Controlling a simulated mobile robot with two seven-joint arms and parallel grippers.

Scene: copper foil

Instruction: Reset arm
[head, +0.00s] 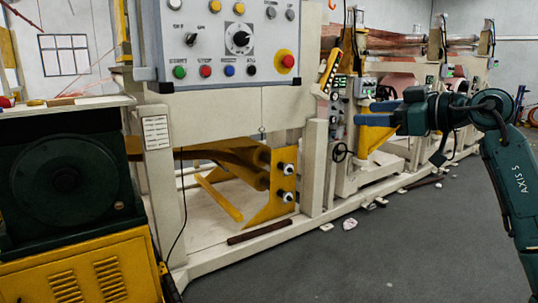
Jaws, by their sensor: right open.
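My right arm, dark teal, comes in from the right edge of the head view. Its right gripper (370,112) points left, in front of the cream machine frame and a yellow bracket (375,137). The blue fingers are apart and I see nothing held between them. Whether they touch the bracket behind them cannot be told. My left arm and left gripper are not in view.
A grey control panel (210,40) with knobs and buttons hangs at upper left. A green motor housing on a yellow base (95,270) fills the lower left. Copper foil rollers (395,42) run along the back. Scraps (349,223) lie on open grey floor (400,255).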

